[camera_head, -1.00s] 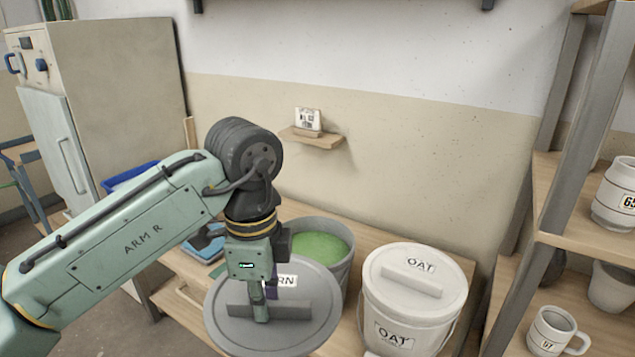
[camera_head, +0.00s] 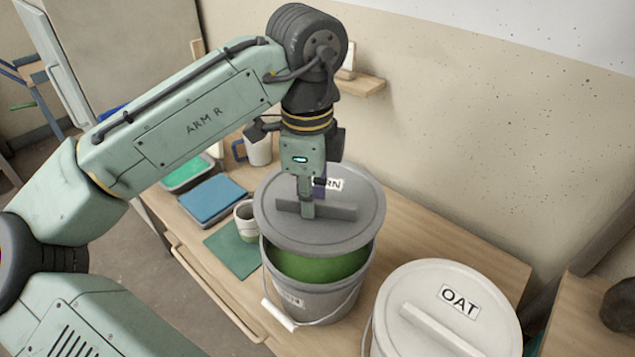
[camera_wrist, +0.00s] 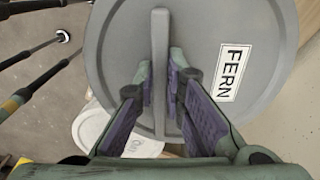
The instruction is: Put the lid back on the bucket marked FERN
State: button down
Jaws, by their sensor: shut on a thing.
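The grey round lid (camera_head: 350,226) has a bar handle and a label partly hidden by my gripper in the head view. In the wrist view the lid (camera_wrist: 215,45) shows its label, FERN. My gripper (camera_head: 308,212) is shut on the lid's handle; the fingers (camera_wrist: 162,105) stand on both sides of the bar in the wrist view. The grey bucket (camera_head: 320,303) holds green glaze (camera_head: 310,266) and has a label too small to read and a wire handle with a white grip. The lid hangs over the bucket's back part. Green glaze shows along the front, so the lid appears apart from the rim.
A white bucket with its OAT lid (camera_head: 440,310) stands at the right front. A cup (camera_head: 246,222), a green mat (camera_head: 225,252), a blue tray (camera_head: 212,198) and a mug (camera_head: 258,150) are left of the bucket. The bench (camera_head: 440,235) is bare at the right back.

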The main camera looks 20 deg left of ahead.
jog(key=shift+s+f+b, duration=0.2)
jog(key=shift+f+b, duration=0.55)
notch_tip(320, 180, down, 3)
jog(key=b, duration=0.3)
jog(key=shift+f+b, duration=0.35)
jog(key=shift+f, duration=0.5)
jog(key=shift+a+p, duration=0.1)
jog(key=shift+p, duration=0.25)
jog(key=shift+f, duration=0.85)
dwell(1.1)
jog(key=c, duration=1.6)
grip_release()
jog(key=shift+o, duration=0.3)
